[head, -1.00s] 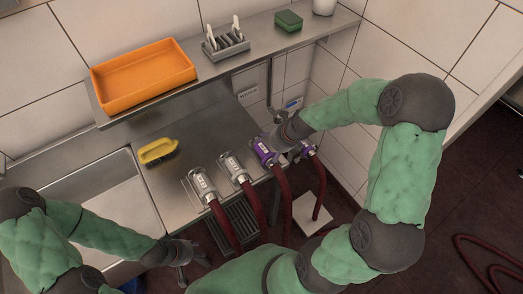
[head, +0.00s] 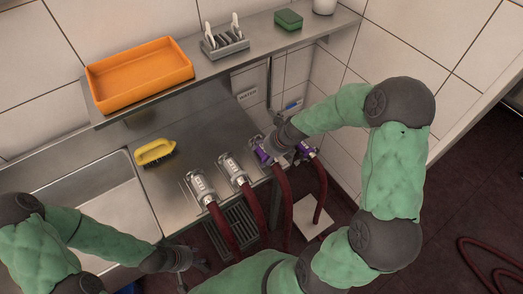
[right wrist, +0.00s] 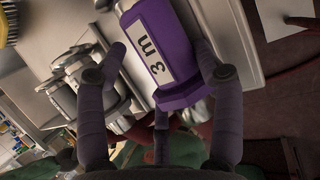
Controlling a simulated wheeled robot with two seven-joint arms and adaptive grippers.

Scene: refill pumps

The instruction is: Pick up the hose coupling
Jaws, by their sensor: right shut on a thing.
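Several hose couplings with dark red hoses stand in a row along the front of the steel counter. Two are silver, a left one (head: 201,187) and one beside it (head: 232,169). A purple coupling (head: 260,155) is partly covered by my right gripper (head: 272,148). In the right wrist view this purple coupling (right wrist: 160,52), labelled "3 m", sits between my fingers, and the gripper is shut on it. Another coupling with purple on it (head: 307,150) is just to its right. My left gripper (head: 190,268) is low at the front, apart from the couplings, fingers spread and empty.
A yellow brush (head: 154,151) lies on the counter beside the sink (head: 100,205). The shelf above holds an orange tray (head: 140,92), a grey rack (head: 225,45) and a green sponge (head: 288,19). A tiled wall (head: 345,125) stands close to my right arm.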

